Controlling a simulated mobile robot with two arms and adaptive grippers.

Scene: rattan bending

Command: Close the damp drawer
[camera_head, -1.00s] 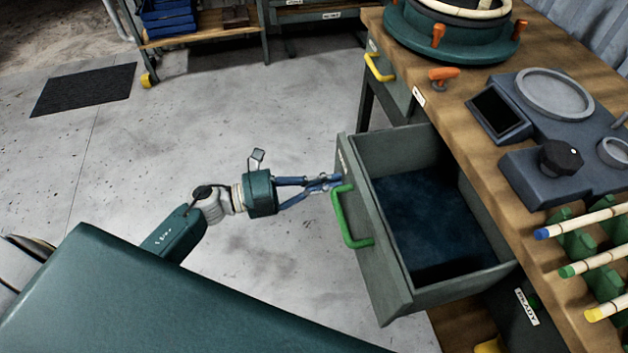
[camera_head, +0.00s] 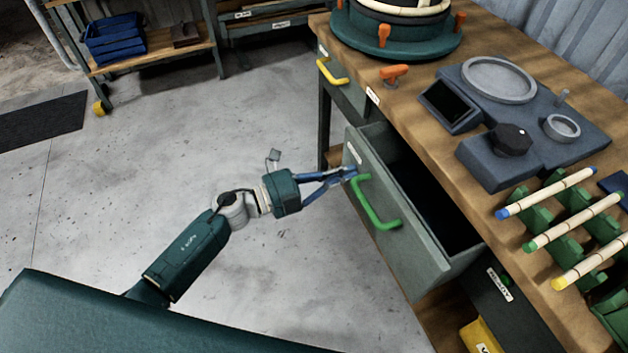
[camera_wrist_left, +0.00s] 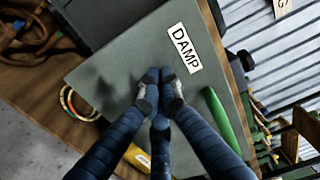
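The damp drawer (camera_head: 410,238) is a grey drawer with a green handle (camera_head: 374,206), standing partly open out of the wooden-topped bench. Its dark inside shows in the head view. In the left wrist view its front (camera_wrist_left: 115,65) fills the middle, with a white "DAMP" label (camera_wrist_left: 185,50) and the green handle (camera_wrist_left: 222,120) at the right. My left gripper (camera_head: 350,172) has its blue fingers brought together, empty, with the tips at the drawer front beside the handle and below the label (camera_wrist_left: 160,82). It does not grasp the handle. My right gripper is not in view.
The bench top (camera_head: 400,120) carries a round green former (camera_head: 395,35), a grey control unit (camera_head: 515,130) and several rods on green holders (camera_head: 560,230). A yellow-handled drawer (camera_head: 340,90) sits further back. The floor left of the bench is clear.

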